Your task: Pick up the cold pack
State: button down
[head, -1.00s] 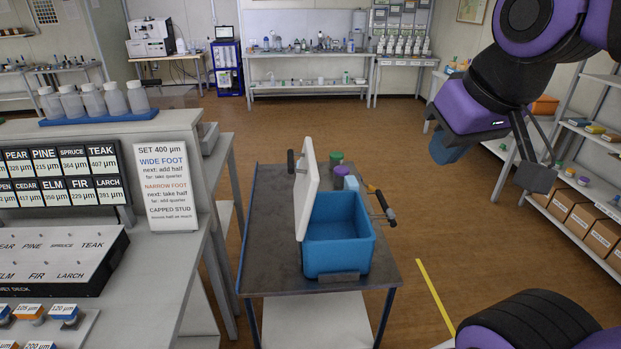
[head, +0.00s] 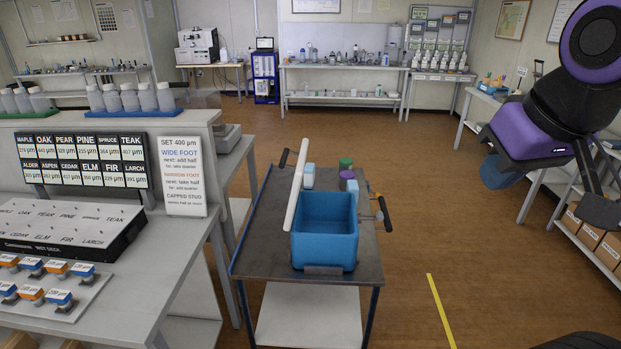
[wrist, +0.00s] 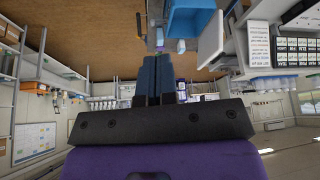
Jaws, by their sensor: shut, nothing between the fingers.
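A pale blue block (head: 352,187), which looks like a cold pack, stands on the cart behind the blue cooler box (head: 324,246). A second pale blue block (head: 309,174) shows behind the cooler's raised white lid (head: 298,186), partly hidden. I cannot tell for certain which is the cold pack. The cooler is open, and no item shows inside. My gripper (head: 603,207) is at the right, far from the cart and touching nothing. In the wrist view its fingers (wrist: 160,78) are together and empty, with the cooler (wrist: 190,18) beyond at the top.
The dark cart top (head: 258,246) also holds green-lidded (head: 346,163) and purple-lidded (head: 347,175) jars. A black handle (head: 384,213) juts from its right side. The counter with the label board (head: 85,160) stands left. Shelves (head: 590,235) are at right. Open floor lies between cart and shelves.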

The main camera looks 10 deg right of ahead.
aim_at(309, 172)
jog(key=i+l+u, duration=0.45)
jog(key=l, duration=0.15)
jog(key=i+l+u, duration=0.25)
jog(key=l+u, duration=0.15)
jog(key=l, duration=0.3)
jog(key=i+l+u, duration=0.2)
jog(key=l+u, duration=0.25)
jog(key=l, duration=0.35)
jog(key=l+u, duration=0.45)
jog(key=l, duration=0.4)
jog(key=l+u, duration=0.45)
jog(key=l, duration=0.4)
jog(key=k+l+u, duration=0.25)
jog(key=l+u, duration=0.15)
jog(key=l, duration=0.4)
